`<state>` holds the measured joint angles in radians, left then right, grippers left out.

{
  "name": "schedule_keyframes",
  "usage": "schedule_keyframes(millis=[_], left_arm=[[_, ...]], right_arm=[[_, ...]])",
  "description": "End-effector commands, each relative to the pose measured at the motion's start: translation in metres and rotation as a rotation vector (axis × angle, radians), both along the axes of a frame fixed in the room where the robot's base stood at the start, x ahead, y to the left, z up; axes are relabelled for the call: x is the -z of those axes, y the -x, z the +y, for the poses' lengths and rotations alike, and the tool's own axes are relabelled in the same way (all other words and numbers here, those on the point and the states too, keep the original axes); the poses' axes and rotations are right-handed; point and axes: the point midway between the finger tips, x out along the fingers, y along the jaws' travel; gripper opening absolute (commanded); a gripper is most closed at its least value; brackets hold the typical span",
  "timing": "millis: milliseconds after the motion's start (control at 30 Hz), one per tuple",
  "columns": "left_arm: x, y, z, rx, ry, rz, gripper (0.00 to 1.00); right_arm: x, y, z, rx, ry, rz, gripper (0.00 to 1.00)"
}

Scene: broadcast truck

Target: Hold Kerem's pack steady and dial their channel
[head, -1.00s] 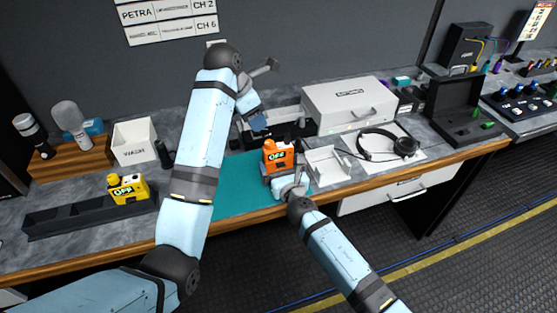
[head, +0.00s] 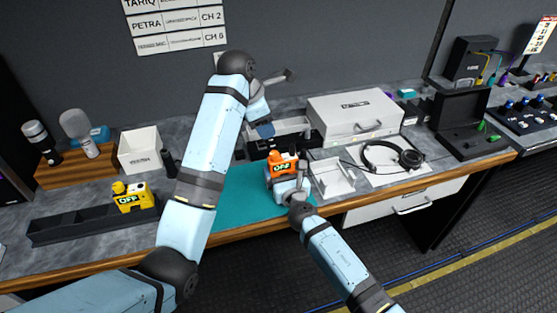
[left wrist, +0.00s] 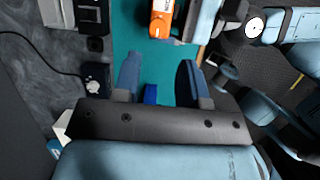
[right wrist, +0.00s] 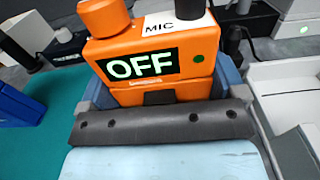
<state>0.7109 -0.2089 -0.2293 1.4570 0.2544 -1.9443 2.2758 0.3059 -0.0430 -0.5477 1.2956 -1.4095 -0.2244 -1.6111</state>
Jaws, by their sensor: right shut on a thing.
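An orange pack (head: 284,168) with a lit OFF screen is at the teal mat's right part. My right gripper (head: 288,186) is shut on it. In the right wrist view the pack (right wrist: 150,62) shows an orange knob at left, a MIC label and a dark-topped knob with a green dot. My left gripper (head: 265,131) is above the back of the mat, apart from the pack. The left wrist view shows its fingers (left wrist: 159,75) apart and empty, with the pack (left wrist: 161,20) beyond them. A wall sign (head: 178,22) lists names and channels; its lowest row ends in CH 6, its name unreadable.
A yellow pack (head: 132,198) reading OFF sits by a long dark tray (head: 90,222) at left. A white holder (head: 331,180), a headset (head: 408,158) and a white case (head: 355,112) are at right. A blue thing (right wrist: 18,106) lies on the mat (head: 240,205).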

Motion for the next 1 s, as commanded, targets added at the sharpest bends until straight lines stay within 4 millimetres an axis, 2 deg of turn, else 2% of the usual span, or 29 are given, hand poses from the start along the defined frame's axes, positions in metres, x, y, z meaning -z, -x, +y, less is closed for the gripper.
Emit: schedule_keyframes(millis=[100, 267, 400, 533, 733, 867, 1000], left_arm=[[-0.014, -0.004, -0.015, 0.276, -0.075, -0.072, 0.39], [-0.025, -0.006, -0.032, 0.745, -0.192, -0.151, 0.39], [-0.026, -0.008, -0.036, 1.127, -0.279, -0.177, 0.39], [-0.025, -0.01, -0.033, 1.41, -0.327, -0.173, 0.39], [-0.021, -0.013, -0.025, 1.656, -0.35, -0.156, 0.39], [-0.016, -0.013, -0.023, 1.708, -0.351, -0.15, 0.39], [0.001, -0.013, -0.023, 1.713, -0.35, -0.149, 0.39]], right_arm=[[0.0, 0.0, 0.0, 0.0, 0.0, 0.0, 0.6], [0.0, 0.0, 0.0, 0.0, 0.0, 0.0, 0.6], [0.0, 0.0, 0.0, 0.0, 0.0, 0.0, 0.6], [0.0, 0.0, 0.0, 0.0, 0.0, 0.0, 0.6], [0.0, 0.0, 0.0, 0.0, 0.0, 0.001, 0.6], [0.001, 0.0, 0.0, 0.0, 0.0, 0.001, 0.6], [0.001, 0.0, 0.0, 0.0, 0.0, 0.001, 0.6]])
